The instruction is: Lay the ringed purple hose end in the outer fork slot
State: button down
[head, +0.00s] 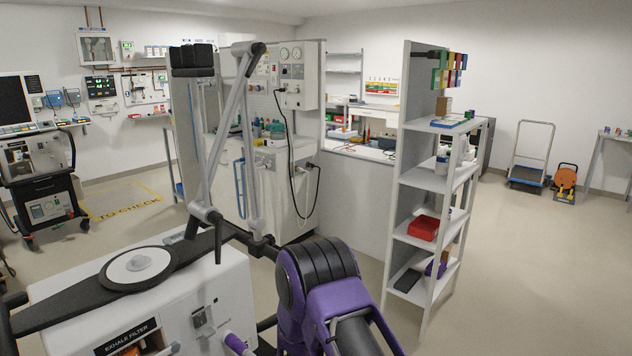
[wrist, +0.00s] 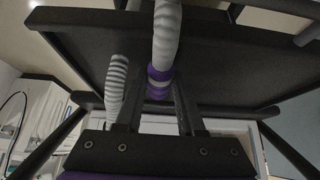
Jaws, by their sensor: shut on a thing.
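In the wrist view, my gripper (wrist: 157,98) is shut on the purple hose end (wrist: 159,74), a purple cuff with a pale ring band. Its pale corrugated hose (wrist: 167,30) runs up out of the frame. The hose end is between the two dark fingers, below a broad dark panel. A second grey corrugated hose (wrist: 117,85) stands to the left of the fingers, apart from them. In the head view my gripper does not show. I cannot make out the outer fork slot in either view.
A white ventilator cabinet (head: 190,290) labelled EXHALE FILTER stands at the lower left, with a dark top and a round pale disc (head: 138,267). A jointed grey support arm (head: 232,125) rises above it. A shelf unit (head: 425,190) stands to the right. Open floor lies further right.

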dwell(0.4)
jog(key=shift+r+p, duration=0.65)
jog(key=shift+r, duration=0.85)
